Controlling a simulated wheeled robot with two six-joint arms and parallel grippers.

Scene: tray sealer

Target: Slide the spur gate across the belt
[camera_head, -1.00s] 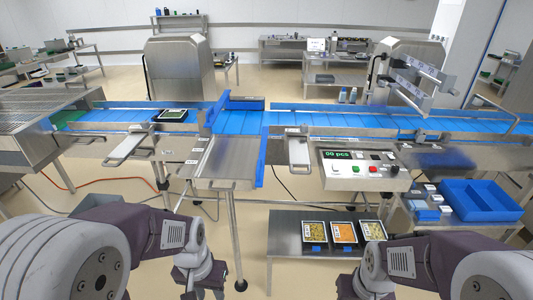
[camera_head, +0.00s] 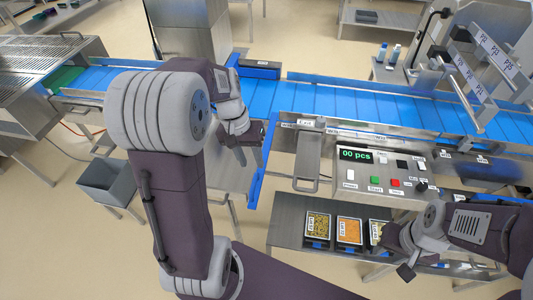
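The blue belt (camera_head: 350,103) runs across the view behind the control panel. I cannot tell for certain which part is the spur gate. My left arm covers the junction where a blue diagonal piece stood in the earlier frame. A blue strip (camera_head: 262,165) borders the steel side spur (camera_head: 228,170), and a dark-topped blue block (camera_head: 259,69) sits at the belt's far edge. My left gripper (camera_head: 242,150) is over the spur near the belt's front edge, its fingers too small to read. My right gripper (camera_head: 405,270) is low at the right, beside the lower shelf, away from the belt.
A steel plate with a handle (camera_head: 307,160) sticks out toward me, right of the spur. The control panel (camera_head: 375,170) reads "00 pcs". Food trays (camera_head: 318,226) lie on a lower shelf. A grey bin (camera_head: 112,183) stands at the left. Bottles (camera_head: 382,53) stand behind the belt.

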